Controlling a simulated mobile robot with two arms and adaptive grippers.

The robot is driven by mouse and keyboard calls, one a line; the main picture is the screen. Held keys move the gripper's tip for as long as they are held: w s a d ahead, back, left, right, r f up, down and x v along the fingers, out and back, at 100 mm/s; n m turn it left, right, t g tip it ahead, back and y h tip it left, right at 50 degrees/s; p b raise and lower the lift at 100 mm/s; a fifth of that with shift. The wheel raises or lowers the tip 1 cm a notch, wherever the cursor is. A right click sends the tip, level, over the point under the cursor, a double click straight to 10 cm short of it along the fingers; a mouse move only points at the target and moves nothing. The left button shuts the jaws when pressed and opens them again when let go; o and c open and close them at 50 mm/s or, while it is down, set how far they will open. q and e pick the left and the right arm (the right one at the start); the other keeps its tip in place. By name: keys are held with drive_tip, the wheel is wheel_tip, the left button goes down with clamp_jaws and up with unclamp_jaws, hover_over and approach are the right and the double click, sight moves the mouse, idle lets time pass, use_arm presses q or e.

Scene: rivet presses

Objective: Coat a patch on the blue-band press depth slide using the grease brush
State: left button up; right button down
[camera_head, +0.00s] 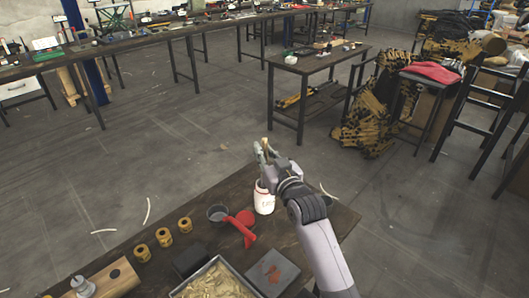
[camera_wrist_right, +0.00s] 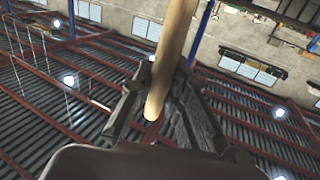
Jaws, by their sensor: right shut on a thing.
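My right gripper (camera_head: 264,153) is above the far edge of the dark workbench (camera_head: 215,190) in the head view. It is shut on a pale wooden handle, which I take to be the grease brush (camera_head: 264,143). The handle also shows between the fingers (camera_wrist_right: 158,88) in the right wrist view as a round wooden rod (camera_wrist_right: 175,40). The brush's bristles are hidden. A white jar (camera_head: 264,203) with red marks stands on the bench just below the gripper. I cannot make out a blue-band press or its depth slide. My left gripper is not in view.
A grey cup (camera_head: 217,213), a red tool (camera_head: 242,228), several brass cylinders (camera_head: 164,237), a dark block (camera_head: 190,260), a grey plate (camera_head: 272,272) and a tray of small parts (camera_head: 214,281) crowd the bench. Open floor (camera_head: 200,130) lies beyond.

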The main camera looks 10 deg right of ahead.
sight(264, 138)
drive_tip(key=shift+f+b, duration=0.3)
drive_tip(key=shift+f, duration=0.35)
idle(1.1)
drive_tip(key=shift+r, duration=0.1)
wheel_tip(264, 138, up, 7)
drive_tip(key=p, duration=0.7)
idle(0.5)
